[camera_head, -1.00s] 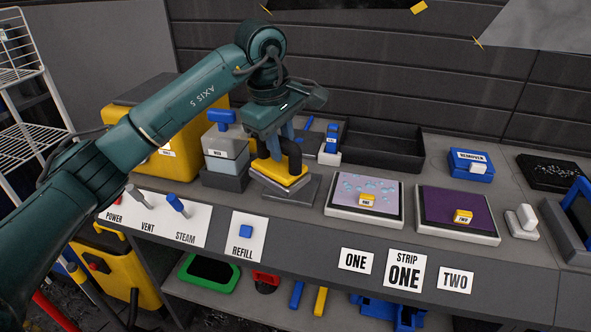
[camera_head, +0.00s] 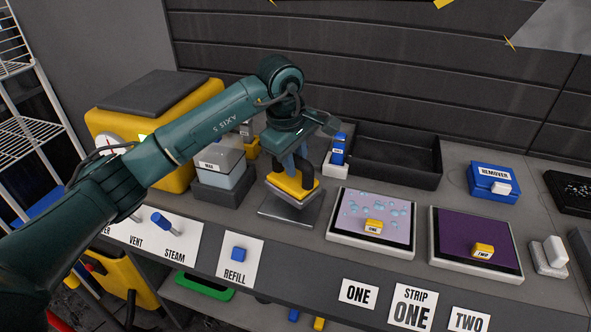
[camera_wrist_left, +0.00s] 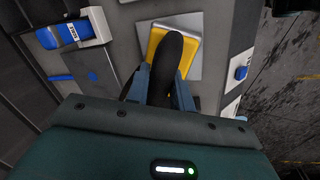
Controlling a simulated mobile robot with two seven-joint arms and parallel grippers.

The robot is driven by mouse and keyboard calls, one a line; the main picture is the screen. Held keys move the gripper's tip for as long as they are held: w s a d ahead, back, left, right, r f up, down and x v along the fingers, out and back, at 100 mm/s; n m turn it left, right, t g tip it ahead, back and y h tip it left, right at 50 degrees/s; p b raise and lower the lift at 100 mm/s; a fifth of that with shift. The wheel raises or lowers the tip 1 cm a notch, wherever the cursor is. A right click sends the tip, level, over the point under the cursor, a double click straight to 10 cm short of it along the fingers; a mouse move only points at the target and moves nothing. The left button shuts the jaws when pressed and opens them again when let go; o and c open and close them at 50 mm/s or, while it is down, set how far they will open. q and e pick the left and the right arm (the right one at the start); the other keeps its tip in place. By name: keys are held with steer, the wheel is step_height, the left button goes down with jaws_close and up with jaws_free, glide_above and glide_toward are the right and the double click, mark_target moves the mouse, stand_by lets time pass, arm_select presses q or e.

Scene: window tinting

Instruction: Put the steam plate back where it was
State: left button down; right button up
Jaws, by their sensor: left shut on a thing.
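The steam plate (camera_head: 284,188) is a yellow block with a black arched handle. My left gripper (camera_head: 296,164) is shut on its handle from above. In the left wrist view the black handle (camera_wrist_left: 172,60) lies between the two fingers (camera_wrist_left: 165,88), with the yellow body beyond it. The plate is over a flat grey metal stand (camera_head: 275,212) on the bench. I cannot tell whether its underside touches the stand. My right gripper is in no view.
A purple bubbled panel (camera_head: 345,208) and a plain purple panel (camera_head: 455,232) lie to the right. A black tray (camera_head: 415,180) and a small blue-and-white holder (camera_head: 338,165) stand behind. A grey water box (camera_head: 225,172) and a yellow machine (camera_head: 110,125) are left. A refill button (camera_head: 238,254) is in front.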

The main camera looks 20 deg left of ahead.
mark_target(296, 179)
arm_select(q)
steer(key=shift+f, duration=1.45)
steer(key=shift+f, duration=0.1)
steer(key=c, duration=1.2)
jaws_free()
step_height(296, 179, up, 12)
steer(key=s+a+b, duration=0.1)
steer(key=s, duration=0.1)
steer(key=shift+s, duration=0.1)
